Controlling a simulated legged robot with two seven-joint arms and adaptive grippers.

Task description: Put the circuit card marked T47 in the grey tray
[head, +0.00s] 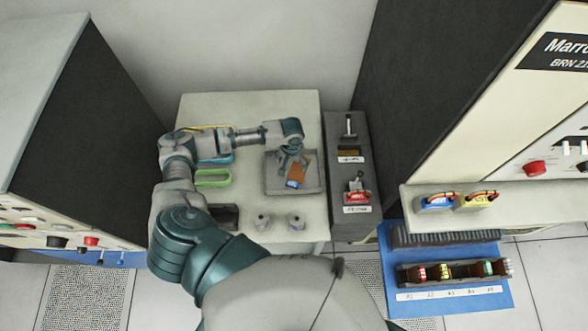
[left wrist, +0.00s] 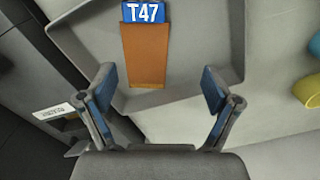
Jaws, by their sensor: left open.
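The T47 card (left wrist: 146,50) is an orange-brown board with a blue label. In the left wrist view it lies in the grey tray (left wrist: 80,30), ahead of the fingers and not between them. The card also shows in the head view (head: 298,172), inside the tray (head: 310,189) on the cream table. My left gripper (head: 290,160) is open and over the tray, close to the card; its spread fingers (left wrist: 158,98) show empty in the left wrist view. My right gripper is not in view.
Two knobs (head: 297,221) stand in front. A dark cabinet (head: 348,225) stands right of the table. A blue mat (head: 450,304) holds a rack of coloured items further right.

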